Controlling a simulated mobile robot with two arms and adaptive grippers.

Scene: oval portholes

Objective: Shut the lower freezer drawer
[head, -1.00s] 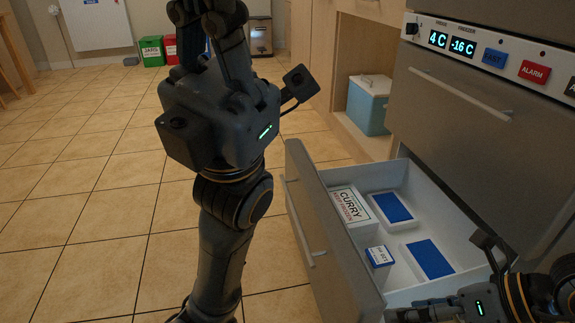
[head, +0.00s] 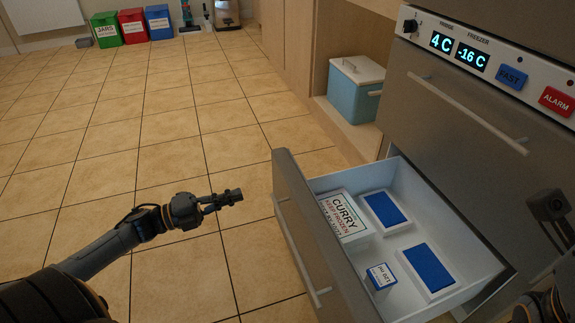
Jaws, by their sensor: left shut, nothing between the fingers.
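The lower freezer drawer (head: 292,205) stands pulled out from the steel-fronted freezer, its front facing left with a bar handle (head: 302,252). Inside lie a white curry box (head: 343,217), two white trays with blue tops (head: 386,209) and a small blue-and-white box (head: 381,277). My left gripper (head: 238,195) is shut and empty, over the floor to the left of the drawer front and apart from it.
Above is a closed upper drawer (head: 455,130) with a handle, under a control panel (head: 490,65) reading 4 C and -16 C. A blue cooler (head: 355,90) sits in an open cabinet behind. Several coloured bins (head: 132,27) stand far back. The tiled floor at left is clear.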

